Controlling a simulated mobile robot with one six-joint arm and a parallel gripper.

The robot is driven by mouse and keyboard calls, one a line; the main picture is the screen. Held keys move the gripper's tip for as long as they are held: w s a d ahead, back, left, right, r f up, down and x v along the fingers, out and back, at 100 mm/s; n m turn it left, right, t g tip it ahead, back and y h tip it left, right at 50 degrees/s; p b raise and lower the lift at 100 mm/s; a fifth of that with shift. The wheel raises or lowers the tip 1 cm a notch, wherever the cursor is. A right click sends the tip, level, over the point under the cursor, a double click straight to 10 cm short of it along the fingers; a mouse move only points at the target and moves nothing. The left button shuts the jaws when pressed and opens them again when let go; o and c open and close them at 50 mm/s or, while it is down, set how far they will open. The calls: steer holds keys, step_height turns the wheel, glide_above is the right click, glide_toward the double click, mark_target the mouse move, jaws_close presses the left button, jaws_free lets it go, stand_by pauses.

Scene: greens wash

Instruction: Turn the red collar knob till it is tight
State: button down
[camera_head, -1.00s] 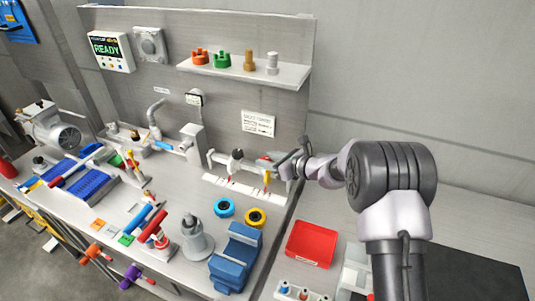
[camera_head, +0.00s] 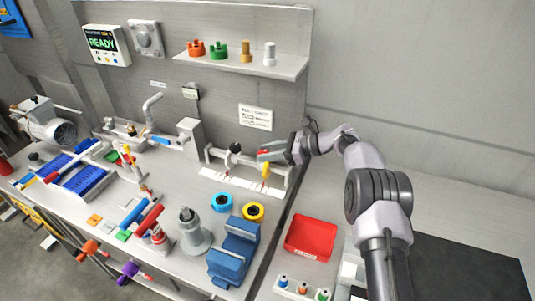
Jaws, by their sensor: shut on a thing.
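My gripper (camera_head: 268,155) is at the right part of the low rail rack (camera_head: 222,155), in front of the back panel. Its jaws are shut on a small red piece (camera_head: 263,152), which looks like the red collar knob. The fingers cover most of it, so its marks and how tight it sits cannot be seen. A yellow-handled piece (camera_head: 265,171) hangs just below the jaws. A black and white piece (camera_head: 234,148) sits on the rail to the left, apart from the gripper.
A shelf (camera_head: 285,66) with orange, green, brass and white fittings is above. A blue ring (camera_head: 222,202), a yellow ring (camera_head: 253,211), a blue vise block (camera_head: 236,250) and a grey cone stand (camera_head: 192,237) are in front. A red tray (camera_head: 311,238) is at right.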

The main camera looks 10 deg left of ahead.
steer(key=c, duration=0.9)
jaws_free()
steer(key=shift+r, duration=0.1)
steer(key=p+v, duration=0.3)
steer(key=v, duration=1.4)
steer(key=shift+d+p, duration=0.25)
steer(key=shift+p, duration=0.05)
